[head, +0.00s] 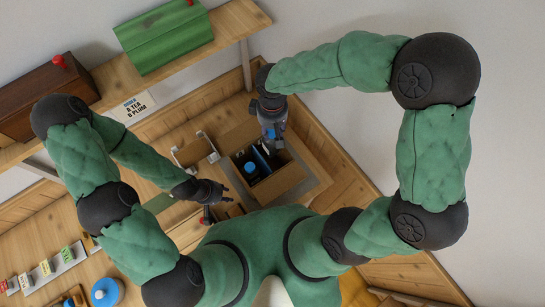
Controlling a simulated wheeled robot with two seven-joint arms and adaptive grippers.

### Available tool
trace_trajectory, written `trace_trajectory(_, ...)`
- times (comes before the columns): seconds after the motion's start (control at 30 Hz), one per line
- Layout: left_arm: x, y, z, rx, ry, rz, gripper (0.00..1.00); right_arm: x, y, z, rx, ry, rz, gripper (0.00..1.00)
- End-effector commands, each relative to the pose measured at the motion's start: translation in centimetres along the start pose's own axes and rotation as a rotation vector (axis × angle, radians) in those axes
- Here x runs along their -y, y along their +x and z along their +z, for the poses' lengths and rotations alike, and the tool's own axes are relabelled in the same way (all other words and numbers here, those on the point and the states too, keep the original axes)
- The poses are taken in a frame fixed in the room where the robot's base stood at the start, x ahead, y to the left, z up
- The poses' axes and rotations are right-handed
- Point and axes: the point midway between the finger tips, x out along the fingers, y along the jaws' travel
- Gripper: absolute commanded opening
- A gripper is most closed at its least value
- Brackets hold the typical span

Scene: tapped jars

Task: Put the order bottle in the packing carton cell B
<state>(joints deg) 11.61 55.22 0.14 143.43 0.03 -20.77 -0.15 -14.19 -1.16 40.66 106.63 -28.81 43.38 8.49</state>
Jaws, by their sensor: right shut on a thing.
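The packing carton (284,184) is an open brown box right of centre, with dark cells inside. Something with a blue round top (250,168) stands in one cell; the cell letters cannot be read. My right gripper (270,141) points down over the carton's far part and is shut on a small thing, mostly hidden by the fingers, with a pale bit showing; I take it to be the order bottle. Whether it touches the carton is unclear. My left gripper (231,194) is open and empty, left of the carton.
A shelf at the back bears a green box (163,37) and a brown box (42,100). A card (131,107) with lettering is below it. A blue-lidded jar (106,292) and a rack of small labels (47,268) are at lower left. A brown holder (195,151) stands beside the carton.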

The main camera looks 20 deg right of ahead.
Motion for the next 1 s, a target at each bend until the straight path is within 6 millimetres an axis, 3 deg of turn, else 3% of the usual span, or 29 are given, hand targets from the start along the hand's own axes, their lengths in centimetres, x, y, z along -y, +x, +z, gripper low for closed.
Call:
trace_trajectory(0.4, 0.2, 0.7, 0.0, 0.000, 0.000, 0.000, 0.35, 0.0, 9.6, 0.0, 0.004, 0.000, -0.002, 0.00)
trace_trajectory(0.53, 0.3, 0.8, 0.0, 0.000, 0.000, 0.000, 0.35, 0.0, 11.4, 0.0, 0.003, 0.001, -0.002, 0.00)
trace_trajectory(0.77, 0.3, 0.9, -0.1, 0.000, 0.000, 0.000, 0.35, 0.0, 12.7, -0.1, 0.001, 0.001, -0.001, 0.00)
trace_trajectory(1.0, 0.5, 1.3, -0.1, 0.000, 0.000, 0.000, 0.35, 0.0, 15.7, -0.1, 0.002, 0.001, -0.001, 0.00)
